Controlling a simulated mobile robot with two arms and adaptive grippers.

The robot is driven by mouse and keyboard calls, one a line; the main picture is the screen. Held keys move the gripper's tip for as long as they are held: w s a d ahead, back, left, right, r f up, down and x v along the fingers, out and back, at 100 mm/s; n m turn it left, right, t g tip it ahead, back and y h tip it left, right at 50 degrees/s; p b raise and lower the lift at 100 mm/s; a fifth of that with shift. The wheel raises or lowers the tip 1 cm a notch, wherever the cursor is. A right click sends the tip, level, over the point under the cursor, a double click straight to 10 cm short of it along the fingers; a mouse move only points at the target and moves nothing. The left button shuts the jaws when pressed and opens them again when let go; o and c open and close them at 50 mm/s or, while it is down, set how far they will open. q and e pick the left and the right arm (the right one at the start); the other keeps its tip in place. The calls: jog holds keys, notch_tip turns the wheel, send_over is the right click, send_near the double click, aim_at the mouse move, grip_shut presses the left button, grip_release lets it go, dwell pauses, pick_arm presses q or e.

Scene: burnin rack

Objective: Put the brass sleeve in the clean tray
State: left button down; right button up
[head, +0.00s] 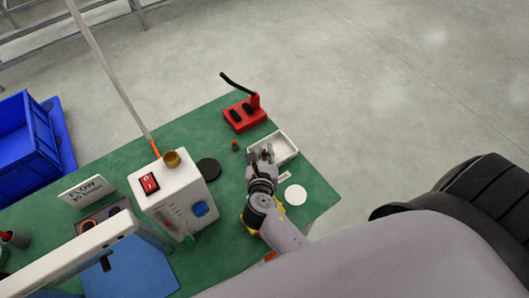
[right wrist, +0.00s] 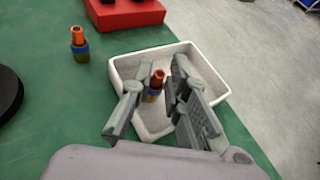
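The white tray (head: 287,141) stands near the far right corner of the green table; it also shows in the right wrist view (right wrist: 118,68). My right gripper (head: 266,160) is over it, pointing down. In the right wrist view its fingers (right wrist: 163,84) are apart on either side of a small fitting (right wrist: 154,84) with an orange top and blue band, with a gap on the left. I cannot tell if the fitting touches the tray floor. My left gripper is not in view.
A similar orange-and-blue fitting (right wrist: 79,43) stands on the table left of the tray. A red block (head: 244,114) is behind it. A black disc (head: 208,169) and a white disc (head: 295,194) lie nearby. A blue crate (head: 28,137) is at the far left.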

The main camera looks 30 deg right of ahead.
jog(key=shift+o, duration=1.4)
jog(key=shift+r, duration=0.1)
jog(key=shift+s+a+r, duration=0.15)
jog(key=shift+s, duration=0.05)
jog(key=p+v, duration=0.5)
jog(key=v, duration=0.5)
jog(key=shift+s+a+r, duration=0.15)
jog(key=shift+s+r, duration=0.05)
jog(key=shift+r, duration=0.05)
jog(key=shift+s+a+r, duration=0.1)
jog(key=shift+s+a, duration=0.1)
jog(key=shift+s, duration=0.2)
